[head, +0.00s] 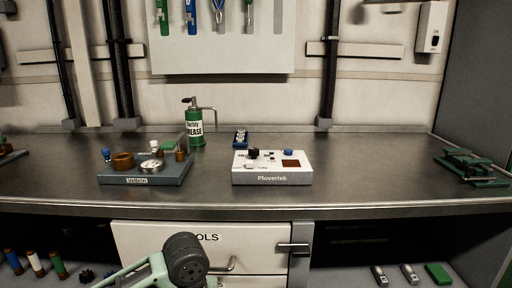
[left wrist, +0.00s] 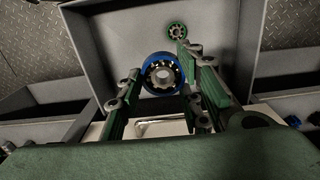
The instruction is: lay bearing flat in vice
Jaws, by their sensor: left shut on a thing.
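In the left wrist view my left gripper (left wrist: 158,64) is shut on a bearing with a blue outer ring and a pale metal inner part (left wrist: 150,74). The green fingers stand on either side of it, and its open face is turned to the camera. A grey bin lies beyond. In the head view a low green metal device that looks like the vice (head: 468,163) sits at the right end of the bench. The space between its jaws is hard to make out. The bearing and left fingertips are not visible in the head view. My right gripper is in neither view.
A smaller green bearing (left wrist: 177,31) lies in the grey bin (left wrist: 108,30). On the bench (head: 370,180) are a grey fixture board (head: 170,178), a green grease can (head: 195,130) and a white control box (head: 272,168). The bench between control box and vice is clear.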

